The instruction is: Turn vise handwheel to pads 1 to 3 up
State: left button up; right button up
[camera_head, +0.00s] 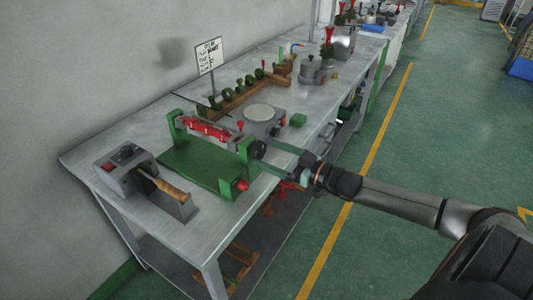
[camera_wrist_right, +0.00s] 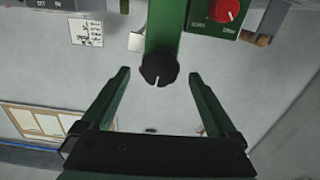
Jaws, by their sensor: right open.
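The green vise fixture (camera_head: 203,166) stands on the near part of the metal bench, with a bar of red pads (camera_head: 208,128) between its two green posts. The black handwheel (camera_head: 258,149) sits on the outer face of the right post. In the wrist view the handwheel (camera_wrist_right: 159,68) is a round black knob with a pale mark near its lower edge. My right gripper (camera_head: 270,157) is open in front of it, with the knob between the fingertips in the picture; contact cannot be told. The pad numbers are too small to read. My left gripper is not in view.
A grey box device with a wooden handle (camera_head: 173,190) stands left of the fixture. A round-topped grey unit (camera_head: 260,114) and a small green block (camera_head: 298,120) lie behind it. A wooden rack (camera_head: 236,98) and a sign (camera_head: 209,56) stand farther back. The aisle floor is clear.

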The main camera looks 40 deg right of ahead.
jog(key=shift+x, duration=0.9)
jog(key=c, duration=1.3)
jog(key=shift+r+n+p, duration=0.15)
jog(key=shift+n+p, duration=0.15)
jog(key=shift+p, duration=0.1)
jog(key=shift+c, duration=0.4)
jog(key=shift+n, duration=0.7)
jog(key=o, duration=1.4)
